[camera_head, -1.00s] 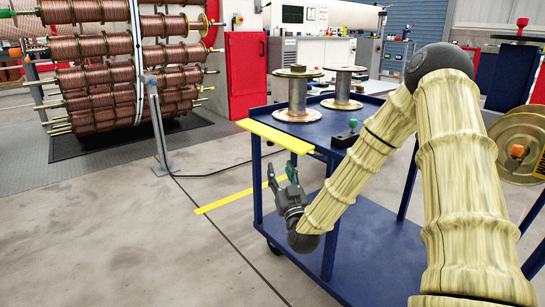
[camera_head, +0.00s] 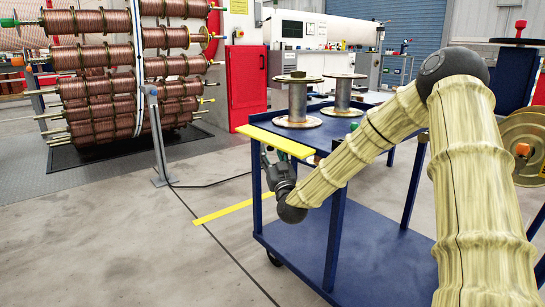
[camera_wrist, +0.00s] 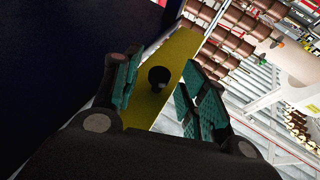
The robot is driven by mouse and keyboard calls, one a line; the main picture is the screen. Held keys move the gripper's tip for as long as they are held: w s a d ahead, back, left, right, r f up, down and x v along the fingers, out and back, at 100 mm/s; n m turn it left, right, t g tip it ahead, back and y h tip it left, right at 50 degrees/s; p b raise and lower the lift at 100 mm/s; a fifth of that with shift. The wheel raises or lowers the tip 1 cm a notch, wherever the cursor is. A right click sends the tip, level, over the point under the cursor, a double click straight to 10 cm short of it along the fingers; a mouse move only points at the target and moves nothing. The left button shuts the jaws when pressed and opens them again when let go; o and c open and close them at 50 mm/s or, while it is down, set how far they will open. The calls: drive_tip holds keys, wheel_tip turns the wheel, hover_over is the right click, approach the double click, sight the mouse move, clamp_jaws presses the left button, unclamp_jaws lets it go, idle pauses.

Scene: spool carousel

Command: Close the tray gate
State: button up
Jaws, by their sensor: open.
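The yellow tray gate (camera_head: 285,138) is a flat bar along the left edge of the blue cart's top. In the wrist view the yellow gate (camera_wrist: 178,62) runs lengthwise between my fingers, with a round black knob (camera_wrist: 158,77) on its face. My gripper (camera_head: 274,157) is just below the gate, its fingertips partly hidden behind the bar. In the wrist view my gripper (camera_wrist: 162,65) is open, one teal-padded finger on each side of the gate and knob. I cannot tell whether either finger touches them.
The blue cart (camera_head: 350,235) carries two upright spools, a near one (camera_head: 298,100) and a far one (camera_head: 343,95). A green-topped item (camera_head: 354,126) is mostly hidden by my arm. A grey post (camera_head: 156,135) stands left, before a rack of copper spools (camera_head: 110,85).

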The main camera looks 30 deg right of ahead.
drive_tip(key=c, duration=0.8)
drive_tip(key=shift+r+m+p, duration=0.2)
drive_tip(key=shift+m+p, duration=0.1)
drive_tip(key=shift+p, duration=0.15)
